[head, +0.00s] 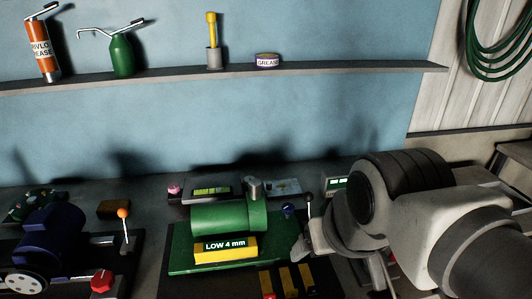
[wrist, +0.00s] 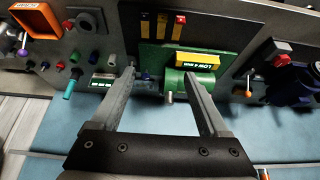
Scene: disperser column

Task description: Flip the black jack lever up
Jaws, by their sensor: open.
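A lever with a black knob (head: 308,197) stands just right of the green machine (head: 235,216) in the head view. Its stem looks roughly upright, and its base is hidden beside my gripper. In the wrist view a small dark knob, likely the same black lever (wrist: 132,62), shows by the tip of the left finger. My gripper (wrist: 160,75) is open with nothing between its fingers, and it points toward the bench by the green machine. In the head view one finger of my gripper (head: 301,247) shows close to the lever; whether it touches cannot be told.
The green machine bears a yellow "LOW 4 mm" block (head: 225,249). A lever with an orange knob (head: 123,213) and a blue motor (head: 50,235) stand left. The wrist view shows a teal handle (wrist: 69,92) and an orange frame (wrist: 36,22). A shelf (head: 160,78) runs above.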

